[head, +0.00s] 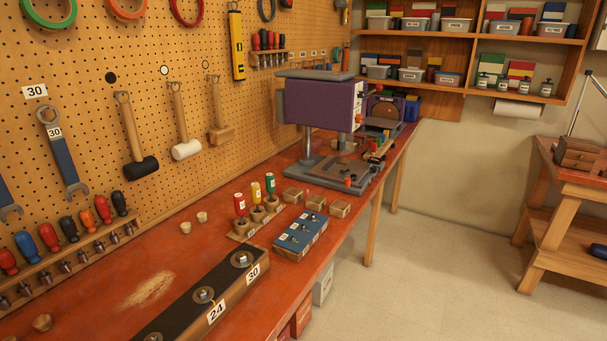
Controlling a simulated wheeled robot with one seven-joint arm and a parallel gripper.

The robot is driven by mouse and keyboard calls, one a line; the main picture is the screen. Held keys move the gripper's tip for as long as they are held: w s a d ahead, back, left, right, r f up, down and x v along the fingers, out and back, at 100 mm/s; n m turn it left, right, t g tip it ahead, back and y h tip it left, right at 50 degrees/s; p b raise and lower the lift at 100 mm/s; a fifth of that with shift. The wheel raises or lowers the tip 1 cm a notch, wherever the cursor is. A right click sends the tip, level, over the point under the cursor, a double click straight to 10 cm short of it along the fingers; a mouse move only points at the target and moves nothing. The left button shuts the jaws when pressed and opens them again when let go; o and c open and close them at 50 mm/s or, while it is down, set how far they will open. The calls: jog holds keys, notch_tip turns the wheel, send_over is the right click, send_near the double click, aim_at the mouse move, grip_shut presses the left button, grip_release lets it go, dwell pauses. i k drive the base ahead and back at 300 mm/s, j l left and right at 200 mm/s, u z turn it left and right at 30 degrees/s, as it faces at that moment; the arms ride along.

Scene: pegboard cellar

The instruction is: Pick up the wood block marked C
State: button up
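Three small wood blocks stand in a row on the red workbench (185,262), in front of the purple machine. They are a left block (292,195), a middle block (316,202) and a right block (340,210), set slightly apart. Any letters on them are too small to read, so I cannot tell which is marked C. My gripper is not in view.
A blue box (290,243) lies just in front of the blocks. A rack with red, yellow and green handles (257,222) stands to their left. The purple drill press (330,104) stands behind. A long block marked 24 and 30 (228,277) lies nearer. The floor (440,270) to the right is clear.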

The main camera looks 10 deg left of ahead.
aim_at(293, 195)
jog(key=z, duration=0.7)
jog(key=i+z, duration=0.35)
jog(key=i, duration=2.8)
jog(key=i+u, duration=0.25)
jog(key=u, duration=0.15)
jog(key=i+l+u, duration=0.15)
jog(key=u, duration=0.25)
jog(key=i+l+u, duration=0.2)
jog(key=u, duration=3.3)
jog(key=l, duration=0.1)
